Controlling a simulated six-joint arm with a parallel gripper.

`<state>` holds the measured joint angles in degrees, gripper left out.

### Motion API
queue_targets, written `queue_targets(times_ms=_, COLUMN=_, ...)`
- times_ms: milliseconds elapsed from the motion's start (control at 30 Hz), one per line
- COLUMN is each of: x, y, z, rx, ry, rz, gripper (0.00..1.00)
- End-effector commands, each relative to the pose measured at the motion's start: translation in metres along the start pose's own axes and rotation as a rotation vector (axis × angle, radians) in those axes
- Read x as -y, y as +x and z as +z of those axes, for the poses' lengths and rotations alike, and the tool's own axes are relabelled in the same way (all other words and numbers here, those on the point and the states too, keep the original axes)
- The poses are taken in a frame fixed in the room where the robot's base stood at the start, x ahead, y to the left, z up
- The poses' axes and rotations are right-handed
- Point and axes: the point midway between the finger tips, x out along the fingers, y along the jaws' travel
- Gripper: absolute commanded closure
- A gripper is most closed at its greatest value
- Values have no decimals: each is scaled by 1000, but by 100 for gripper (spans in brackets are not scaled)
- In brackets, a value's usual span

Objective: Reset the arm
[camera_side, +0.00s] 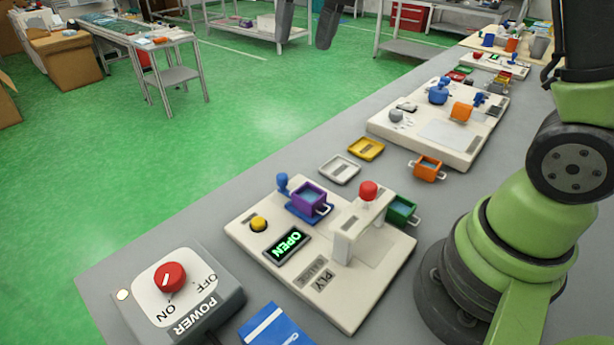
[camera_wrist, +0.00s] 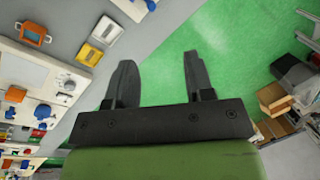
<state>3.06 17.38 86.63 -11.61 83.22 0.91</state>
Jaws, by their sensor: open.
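My green arm (camera_side: 520,225) rises at the right of the side view, its base on the grey table. My gripper (camera_side: 304,42) shows only as two dark fingers at the top edge of the side view, high over the far side of the table. The rest of it is cut off. In the wrist view my gripper (camera_wrist: 157,62) has its two fingers spread wide apart, with nothing between them but green floor. It touches nothing.
A station board (camera_side: 345,300) with a lit OPEN sign (camera_side: 287,246), a purple bin (camera_side: 309,199) and a red-knobbed press (camera_side: 368,191) stands mid-table. A power box (camera_side: 180,290) is at the front left. Another board (camera_side: 440,135) lies further back. The air around my gripper looks clear.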

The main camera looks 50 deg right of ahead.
Motion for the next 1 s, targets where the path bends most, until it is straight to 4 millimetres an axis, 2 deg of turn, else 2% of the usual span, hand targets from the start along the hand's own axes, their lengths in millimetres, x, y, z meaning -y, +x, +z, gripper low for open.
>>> queue_targets(times_ms=33, x=-4, y=-13, z=16, rx=-40, ry=-25, rz=-20, gripper=52)
queue_targets(times_ms=200, x=-23, y=-39, z=64, rx=-173, ry=-103, rz=-82, gripper=52)
queue_targets(times_ms=333, x=-41, y=-45, z=101, rx=-274, ry=-157, rz=-128, gripper=52)
queue_targets(times_ms=500, x=-64, y=-39, z=137, rx=-389, ry=-211, rz=-178, gripper=52)
queue_targets(times_ms=700, x=-78, y=-29, z=156, rx=-456, ry=-240, rz=-206, gripper=52)
queue_targets(times_ms=1000, x=-80, y=-28, z=158, rx=-464, ry=-243, rz=-209, gripper=52)
